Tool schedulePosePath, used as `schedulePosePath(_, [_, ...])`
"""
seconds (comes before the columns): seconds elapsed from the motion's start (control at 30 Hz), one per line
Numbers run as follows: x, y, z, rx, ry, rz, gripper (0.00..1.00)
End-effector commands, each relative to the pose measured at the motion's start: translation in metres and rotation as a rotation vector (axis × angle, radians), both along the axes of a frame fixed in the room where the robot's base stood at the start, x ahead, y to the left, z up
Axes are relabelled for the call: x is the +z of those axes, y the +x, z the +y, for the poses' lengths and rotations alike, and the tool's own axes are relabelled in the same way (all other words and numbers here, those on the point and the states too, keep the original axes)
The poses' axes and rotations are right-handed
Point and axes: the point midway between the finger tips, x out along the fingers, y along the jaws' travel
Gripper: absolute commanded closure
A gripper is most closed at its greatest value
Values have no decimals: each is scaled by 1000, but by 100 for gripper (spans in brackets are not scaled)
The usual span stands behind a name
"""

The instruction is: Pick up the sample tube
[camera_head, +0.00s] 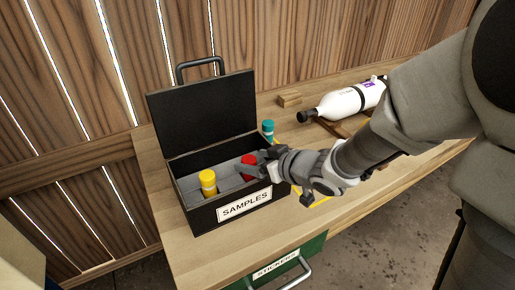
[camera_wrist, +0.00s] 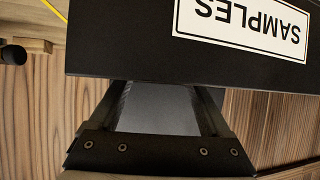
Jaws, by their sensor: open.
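The black samples box (camera_head: 232,208) stands open on the bench with its lid tilted back. Inside it are a yellow-capped tube (camera_head: 208,182), upright at the left, and a red-capped tube (camera_head: 248,163) at the right, partly hidden by my gripper. A teal-capped tube (camera_head: 268,130) shows behind the box's right side. My gripper (camera_head: 262,161) is open at the box's right end, close beside the red cap. In the wrist view the box's front (camera_wrist: 110,45) hides the tips of my gripper's spread fingers; no tube shows between them.
A white bottle (camera_head: 350,101) lies on a wooden cradle at the back right. A small wood block (camera_head: 289,98) lies near it. A green drawer labelled "STICKERS" (camera_head: 285,266) is below the bench front. Bench top (camera_head: 190,250) in front of the box is clear.

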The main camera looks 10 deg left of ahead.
Motion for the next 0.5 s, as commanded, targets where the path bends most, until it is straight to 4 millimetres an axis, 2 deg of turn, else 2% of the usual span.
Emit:
schedulePosePath(0.23, [-12,10,12,2,0,0,19])
schedulePosePath(0.5, [-30,31,36,2,1,1,19])
